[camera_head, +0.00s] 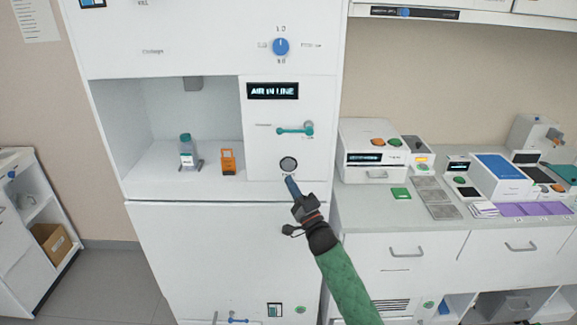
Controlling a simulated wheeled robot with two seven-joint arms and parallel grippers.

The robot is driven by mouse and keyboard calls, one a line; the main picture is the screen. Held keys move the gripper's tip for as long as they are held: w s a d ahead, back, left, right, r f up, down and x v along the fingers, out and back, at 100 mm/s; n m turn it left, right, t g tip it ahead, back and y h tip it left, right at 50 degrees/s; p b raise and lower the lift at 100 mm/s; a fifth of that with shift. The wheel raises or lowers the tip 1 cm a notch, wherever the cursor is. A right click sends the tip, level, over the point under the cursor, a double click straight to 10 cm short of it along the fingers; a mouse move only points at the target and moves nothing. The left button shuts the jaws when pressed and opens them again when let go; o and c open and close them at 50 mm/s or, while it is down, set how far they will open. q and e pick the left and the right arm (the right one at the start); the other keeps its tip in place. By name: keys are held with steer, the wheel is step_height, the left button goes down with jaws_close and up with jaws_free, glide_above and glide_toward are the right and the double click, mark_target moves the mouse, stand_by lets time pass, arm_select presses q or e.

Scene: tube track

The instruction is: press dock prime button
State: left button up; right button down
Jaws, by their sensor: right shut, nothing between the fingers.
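A dark round button (288,164) with a small label under it sits low on the white front panel of the tall cabinet. Above it are a teal lever (295,129) and a display (272,90) reading "AIR IN LINE". My right gripper (290,183) is shut and empty, its blue-grey tip just below the button and over the label. I cannot tell whether the tip touches the panel. My left gripper is not in view.
A bottle with a teal cap (187,151) and an orange item (228,161) stand in the open bay at left. A blue knob (280,46) is higher on the cabinet. White devices (372,152) crowd the counter at right. A cardboard box (52,243) sits on a shelf at far left.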

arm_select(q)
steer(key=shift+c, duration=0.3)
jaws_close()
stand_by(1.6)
